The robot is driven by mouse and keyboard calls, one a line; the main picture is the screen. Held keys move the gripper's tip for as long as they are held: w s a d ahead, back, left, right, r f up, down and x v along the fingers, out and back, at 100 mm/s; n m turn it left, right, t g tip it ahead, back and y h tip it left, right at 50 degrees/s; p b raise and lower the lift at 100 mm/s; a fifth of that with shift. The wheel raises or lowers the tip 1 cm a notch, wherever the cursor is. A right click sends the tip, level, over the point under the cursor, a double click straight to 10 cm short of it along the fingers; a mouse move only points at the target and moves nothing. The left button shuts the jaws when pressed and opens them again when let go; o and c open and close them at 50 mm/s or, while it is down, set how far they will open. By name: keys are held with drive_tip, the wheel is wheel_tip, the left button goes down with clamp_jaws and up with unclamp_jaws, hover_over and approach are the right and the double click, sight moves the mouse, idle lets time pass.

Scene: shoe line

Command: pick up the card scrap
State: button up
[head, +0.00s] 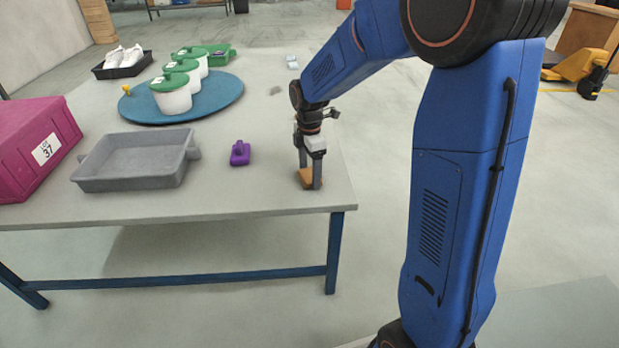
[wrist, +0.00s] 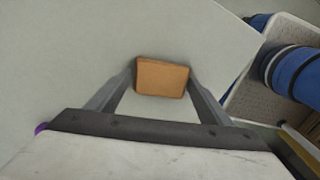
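The card scrap (head: 306,178) is a small flat brown piece near the right front corner of the grey table. My gripper (head: 310,182) points down at it, with one finger on each side. In the wrist view the scrap (wrist: 162,77) fills the gap between the fingertips (wrist: 162,80). Its side edges lie at or very close to both fingers. I cannot tell whether the fingers press on it, or whether it rests on the table.
A purple object (head: 240,153) and a grey tray (head: 135,163) lie left of my gripper. A magenta bin (head: 35,145) stands at the far left. White tubs with green lids (head: 172,95) stand on a blue round board (head: 225,92). The table's right edge is close.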

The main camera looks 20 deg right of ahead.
sight(310, 174)
drive_tip(key=c, duration=0.6)
wheel_tip(310, 174, up, 10)
idle(0.4)
